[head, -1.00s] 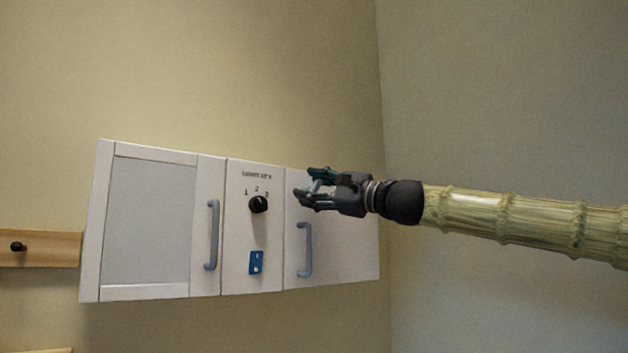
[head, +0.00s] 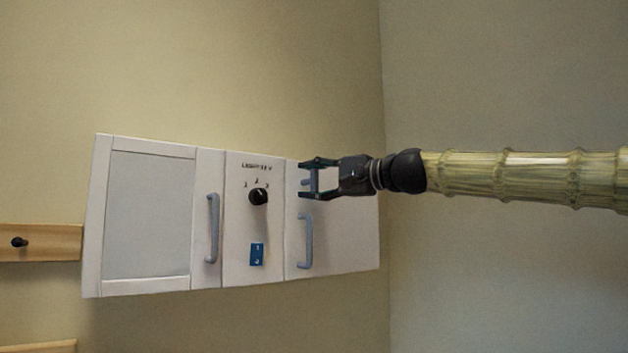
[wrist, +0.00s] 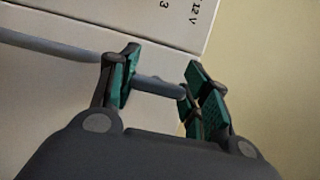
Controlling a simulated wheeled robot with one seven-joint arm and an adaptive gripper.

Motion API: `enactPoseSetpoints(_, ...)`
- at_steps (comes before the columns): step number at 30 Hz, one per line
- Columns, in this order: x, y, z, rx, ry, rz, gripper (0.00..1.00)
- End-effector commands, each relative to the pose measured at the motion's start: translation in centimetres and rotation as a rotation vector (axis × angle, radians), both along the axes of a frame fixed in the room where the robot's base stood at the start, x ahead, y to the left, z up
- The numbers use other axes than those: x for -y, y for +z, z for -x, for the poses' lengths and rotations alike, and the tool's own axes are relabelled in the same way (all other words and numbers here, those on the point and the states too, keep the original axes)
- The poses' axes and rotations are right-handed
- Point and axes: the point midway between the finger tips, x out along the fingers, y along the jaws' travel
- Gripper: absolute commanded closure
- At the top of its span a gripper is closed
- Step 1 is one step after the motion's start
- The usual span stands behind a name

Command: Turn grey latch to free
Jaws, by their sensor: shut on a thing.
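The grey latch (head: 307,183) is a short grey bar on the right door of the white wall cabinet, above that door's handle. It also shows in the wrist view (wrist: 157,87), lying across the gap between the green-padded fingers. My gripper (head: 311,179) reaches in from the right and is shut on the latch, one finger at each end of the bar. In the head view one finger is above the other. The fingers partly hide the latch ends and its mount.
The right door's grey handle (head: 305,241) is just below my gripper. A black knob (head: 258,196) with numbers and a blue label (head: 257,254) are on the middle panel. The left door has another grey handle (head: 211,228). A plain wall (head: 500,80) is on the right.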

Motion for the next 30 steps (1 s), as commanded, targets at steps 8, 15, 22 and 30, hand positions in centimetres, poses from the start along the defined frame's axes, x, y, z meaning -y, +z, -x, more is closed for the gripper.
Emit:
enactPoseSetpoints(8,-0.02,-0.06,-0.01,0.006,0.0,0.009,0.77)
enactPoseSetpoints(15,-0.02,-0.06,0.0,0.006,0.001,0.009,0.44)
enactPoseSetpoints(22,-0.01,-0.03,0.0,0.006,0.001,0.008,0.3)
enactPoseSetpoints(30,0.42,0.03,0.25,0.006,0.0,0.007,0.3)
